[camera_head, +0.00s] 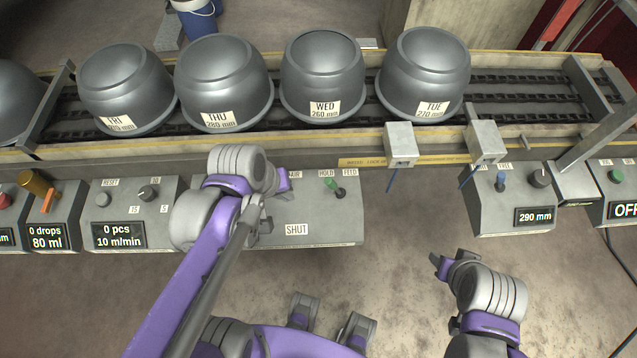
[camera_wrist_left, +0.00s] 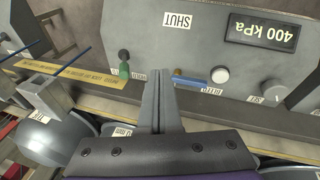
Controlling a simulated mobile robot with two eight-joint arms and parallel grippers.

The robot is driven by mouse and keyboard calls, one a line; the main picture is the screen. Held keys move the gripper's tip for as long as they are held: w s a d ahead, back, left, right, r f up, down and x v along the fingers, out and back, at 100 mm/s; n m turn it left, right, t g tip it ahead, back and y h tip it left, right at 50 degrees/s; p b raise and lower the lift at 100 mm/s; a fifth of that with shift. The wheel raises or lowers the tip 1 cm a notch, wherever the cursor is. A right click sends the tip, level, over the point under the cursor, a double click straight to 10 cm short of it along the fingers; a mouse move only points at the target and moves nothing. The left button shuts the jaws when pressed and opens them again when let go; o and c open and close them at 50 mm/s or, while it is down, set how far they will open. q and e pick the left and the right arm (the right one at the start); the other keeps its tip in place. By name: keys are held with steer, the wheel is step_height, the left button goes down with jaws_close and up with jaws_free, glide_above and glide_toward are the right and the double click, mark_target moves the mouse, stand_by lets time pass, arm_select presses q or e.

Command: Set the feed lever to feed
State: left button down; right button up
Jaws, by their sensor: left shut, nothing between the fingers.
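The feed lever (camera_head: 330,184) has a green handle on a dark base, on the middle grey panel (camera_head: 330,215). It leans left, toward the HOLD label (camera_head: 326,173) and away from the FEED label (camera_head: 350,172). In the left wrist view the lever (camera_wrist_left: 124,70) shows upside down. My left gripper (camera_wrist_left: 160,76) is shut and empty, with its fingertips between the green lever and a blue lever (camera_wrist_left: 190,80), apart from the green one in the picture. In the head view its fingers are hard to make out around the wrist. My right gripper (camera_head: 440,263) is low at the right, its finger gap unclear.
Several grey bowls (camera_head: 325,75) with day labels stand on the conveyor (camera_head: 520,95) behind the panels. Sensor boxes (camera_head: 401,145) stick out right of the lever. A white button (camera_wrist_left: 220,75) and a 400 kPa display (camera_wrist_left: 262,33) share its panel.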

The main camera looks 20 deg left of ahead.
mark_target(335, 188)
arm_select(q)
steer(key=w+a+f+n+h+b, duration=0.1)
steer(key=w+a+n+h, duration=0.1)
steer(key=n, duration=0.2)
steer(key=w+a+f+n+h+b, duration=0.1)
steer(key=w+a+n+h+b, duration=0.1)
steer(key=n, duration=0.3)
steer(key=w+a+f+n+g+h+b, duration=0.1)
steer(key=w+a+n+h+b, duration=0.1)
steer(key=w+n, duration=0.1)
steer(key=shift+w+a+f+n, duration=0.15)
steer(key=shift+w+a+n, duration=0.25)
steer(key=shift+n, duration=0.5)
steer(key=shift+d, duration=0.15)
steer(key=b+x, duration=0.1)
steer(key=x, duration=0.9)
steer(key=shift+f, duration=0.1)
steer(key=shift+w+d+r, duration=0.1)
steer(key=shift+d+r, duration=0.25)
steer(key=shift+d, duration=0.25)
steer(key=shift+w+d+r, duration=0.15)
steer(key=shift+d+r, duration=0.2)
steer(key=shift+d, duration=0.2)
steer(key=shift+w+d+r, duration=0.1)
steer(key=shift+d+r, duration=0.15)
steer(key=shift+d, duration=0.3)
